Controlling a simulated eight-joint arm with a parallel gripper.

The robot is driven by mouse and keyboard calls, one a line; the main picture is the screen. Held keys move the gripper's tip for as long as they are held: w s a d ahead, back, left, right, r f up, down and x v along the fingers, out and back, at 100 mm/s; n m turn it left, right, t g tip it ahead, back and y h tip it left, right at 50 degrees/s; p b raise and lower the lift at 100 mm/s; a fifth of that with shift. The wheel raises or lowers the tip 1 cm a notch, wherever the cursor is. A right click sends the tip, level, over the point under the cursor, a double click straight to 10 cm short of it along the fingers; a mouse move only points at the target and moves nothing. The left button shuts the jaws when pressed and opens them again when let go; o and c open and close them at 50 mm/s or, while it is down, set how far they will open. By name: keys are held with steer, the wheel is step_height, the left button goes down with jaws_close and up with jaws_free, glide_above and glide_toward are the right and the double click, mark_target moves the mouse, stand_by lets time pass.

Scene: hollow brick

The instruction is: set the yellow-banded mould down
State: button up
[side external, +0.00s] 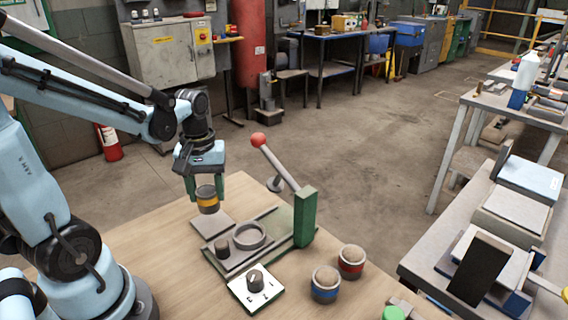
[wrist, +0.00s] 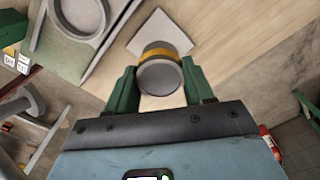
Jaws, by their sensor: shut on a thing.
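In the wrist view the mould (wrist: 159,72) sits between the two green fingers of my gripper (wrist: 159,82). It is above a pale square plate (side external: 212,223), which also shows behind it in the wrist view (wrist: 160,38). In the side view the mould looks upright and a little above the plate; I cannot tell the exact gap.
A green press (side external: 305,217) with a red-knobbed lever (side external: 258,140) and a ring (side external: 249,236) stands right of the plate. A dial panel (side external: 256,288), a blue-banded mould (side external: 325,285) and a red-banded mould (side external: 351,262) are nearer the front. The table's left front (side external: 165,262) is bare.

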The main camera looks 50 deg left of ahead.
mark_target(209, 203)
steer(key=shift+f, duration=2)
steer(key=shift+f, duration=0.15)
steer(key=o, duration=1.4)
step_height(209, 203, up, 12)
steer(key=shift+r, duration=0.1)
steer(key=d+m+t, duration=0.2)
steer(key=d+m, duration=0.1)
steer(key=w+d+f+m+t, duration=0.1)
steer(key=d+m+t, duration=0.1)
steer(key=d+m, duration=0.2)
steer(key=w+d+m+t, duration=0.1)
steer(key=d+m+t, duration=0.2)
steer(key=shift+w+d+f+m, duration=0.25)
steer(key=shift+d+m, duration=0.05)
steer(key=shift+m, duration=0.1)
